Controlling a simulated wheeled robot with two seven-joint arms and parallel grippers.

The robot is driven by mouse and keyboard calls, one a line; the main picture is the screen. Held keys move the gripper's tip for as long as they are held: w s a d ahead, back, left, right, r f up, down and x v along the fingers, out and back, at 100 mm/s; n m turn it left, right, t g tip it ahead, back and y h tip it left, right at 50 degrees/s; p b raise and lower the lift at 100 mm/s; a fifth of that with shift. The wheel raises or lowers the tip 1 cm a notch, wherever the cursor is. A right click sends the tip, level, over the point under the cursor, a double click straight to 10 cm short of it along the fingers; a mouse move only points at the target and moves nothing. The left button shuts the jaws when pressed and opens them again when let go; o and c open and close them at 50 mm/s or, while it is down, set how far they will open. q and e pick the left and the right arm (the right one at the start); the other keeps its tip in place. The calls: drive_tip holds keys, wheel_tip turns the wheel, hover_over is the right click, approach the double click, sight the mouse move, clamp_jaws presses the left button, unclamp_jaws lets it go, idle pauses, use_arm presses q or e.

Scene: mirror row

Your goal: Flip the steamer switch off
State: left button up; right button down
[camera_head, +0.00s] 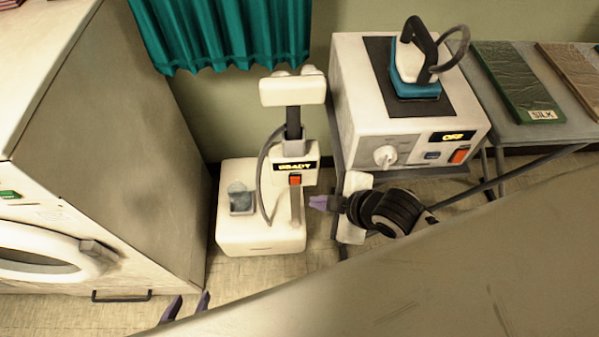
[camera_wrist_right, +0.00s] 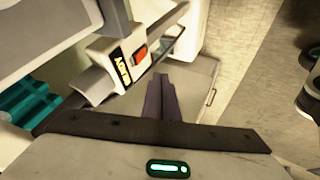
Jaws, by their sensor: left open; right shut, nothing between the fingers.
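The garment steamer (camera_head: 262,205) stands on the floor, a white base with a small water tank and an upright post. Its control box (camera_head: 295,168) has a display reading "READY" and a red-orange switch (camera_head: 295,180) below it. In the right wrist view the switch (camera_wrist_right: 140,54) shows beside the display, ahead of the fingers. My right gripper (camera_head: 318,202) is shut and empty, just right of the post and a little below the switch, apart from it. Its fingers show in the wrist view (camera_wrist_right: 160,98). My left gripper (camera_head: 188,308) is open and empty at the bottom edge; only its fingertips show.
An ironing station (camera_head: 400,120) with an iron, a dial, an "OFF" display and another orange switch stands right of the steamer. A washing machine (camera_head: 90,180) stands at the left. A teal curtain (camera_head: 230,35) hangs behind. Fabric boards (camera_head: 515,80) lie at the far right.

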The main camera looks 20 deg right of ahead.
idle(0.3)
drive_tip(key=b, duration=0.2)
approach(295, 181)
drive_tip(key=shift+s+a+x, duration=0.15)
drive_tip(key=shift+x, duration=0.85)
drive_tip(key=shift+s+a+x, duration=0.15)
drive_tip(key=shift+x, duration=0.85)
drive_tip(key=shift+s+a+x, duration=0.1)
drive_tip(key=shift+a+x, duration=0.05)
drive_tip(key=shift+x, duration=0.8)
drive_tip(key=shift+f, duration=0.2)
